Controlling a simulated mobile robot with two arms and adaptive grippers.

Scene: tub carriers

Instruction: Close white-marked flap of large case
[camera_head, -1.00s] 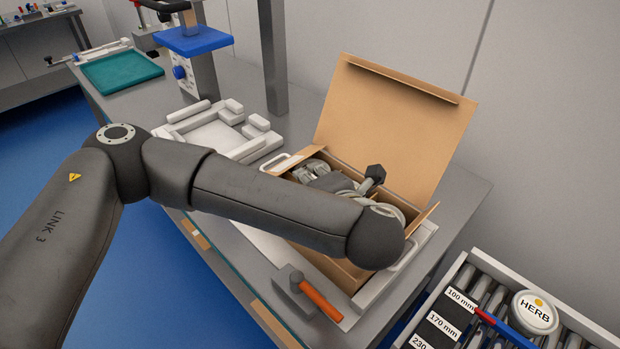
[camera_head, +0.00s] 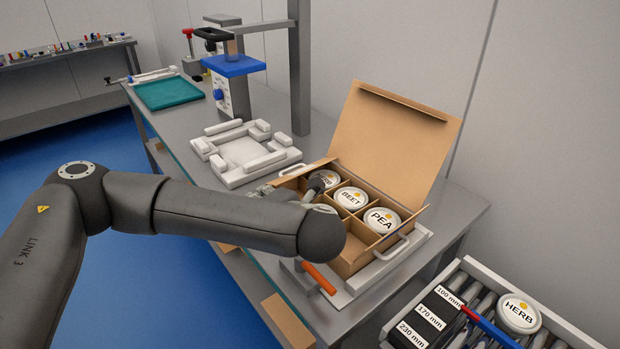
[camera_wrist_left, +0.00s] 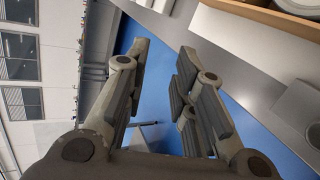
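The large cardboard case (camera_head: 352,262) stands open on the table. Its big back flap (camera_head: 395,130) is up and leans backward. A small flap (camera_head: 302,170) sticks out at its left end and another (camera_head: 408,218) at its right end. I cannot make out a white mark on any flap. Inside are tubs with white lids, among them BEET (camera_head: 351,197) and PEA (camera_head: 382,220). My left gripper (camera_head: 288,192) is beside the case's left front, partly hidden by my arm. In the left wrist view its fingers (camera_wrist_left: 163,52) are apart and empty. My right gripper is not in view.
A roller rack (camera_head: 560,335) with a HERB tub (camera_head: 519,313) is at lower right.

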